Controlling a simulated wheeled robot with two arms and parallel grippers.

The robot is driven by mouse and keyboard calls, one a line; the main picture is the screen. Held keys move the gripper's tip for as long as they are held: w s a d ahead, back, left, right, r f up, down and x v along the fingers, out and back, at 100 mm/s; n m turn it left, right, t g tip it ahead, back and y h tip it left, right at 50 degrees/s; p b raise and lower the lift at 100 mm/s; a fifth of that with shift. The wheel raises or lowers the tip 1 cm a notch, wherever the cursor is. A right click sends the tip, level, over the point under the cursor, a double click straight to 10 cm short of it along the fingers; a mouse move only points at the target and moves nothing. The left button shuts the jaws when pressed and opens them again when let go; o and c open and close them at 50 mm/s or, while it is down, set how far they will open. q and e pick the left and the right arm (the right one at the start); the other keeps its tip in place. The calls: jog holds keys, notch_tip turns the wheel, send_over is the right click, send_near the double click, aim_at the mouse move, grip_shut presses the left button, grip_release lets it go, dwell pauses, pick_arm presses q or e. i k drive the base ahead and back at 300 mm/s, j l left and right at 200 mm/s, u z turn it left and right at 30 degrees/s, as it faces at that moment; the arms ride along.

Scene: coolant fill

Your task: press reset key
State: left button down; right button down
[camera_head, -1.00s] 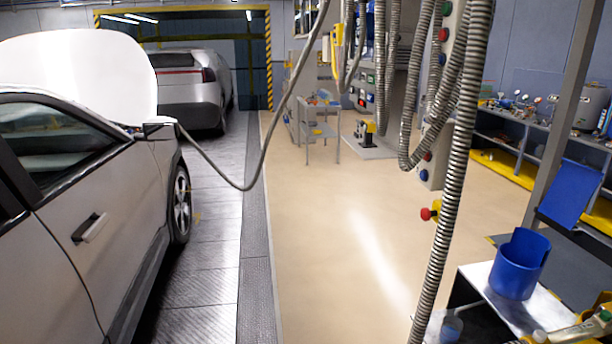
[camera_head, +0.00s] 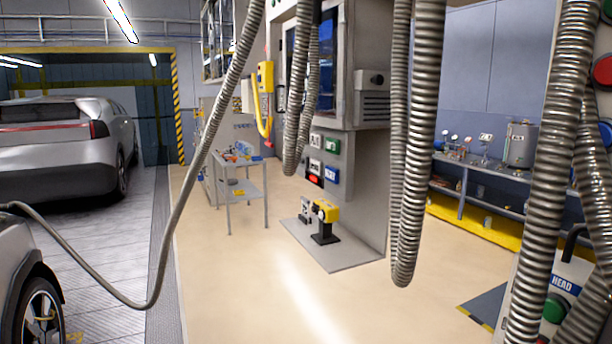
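A grey machine cabinet (camera_head: 359,165) stands in the middle distance. A small cluster of keys is on its front: a green key (camera_head: 332,146), a red key (camera_head: 314,179), a blue key (camera_head: 332,174) and pale ones beside them. Their lettering is too small to read, so I cannot tell which is the reset key. Nearer at the right edge are a red button (camera_head: 603,72) and a green button (camera_head: 554,309), both partly hidden by hoses. Neither of my grippers is in view.
Ribbed hoses (camera_head: 412,150) hang close in front; another hose (camera_head: 125,296) loops down to the left car. A shelf bench (camera_head: 500,182) is behind. The beige floor (camera_head: 235,290) is mostly clear.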

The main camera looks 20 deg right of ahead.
aim_at(332, 173)
jog(key=i+j+z, duration=0.1)
jog(key=i+z, duration=0.2)
jog(key=i, duration=0.2)
jog(key=i+j+z, duration=0.2)
jog(key=i+z, duration=0.15)
jog(key=i, duration=0.15)
jog(key=i+j+z, duration=0.3)
jog(key=i, duration=0.2)
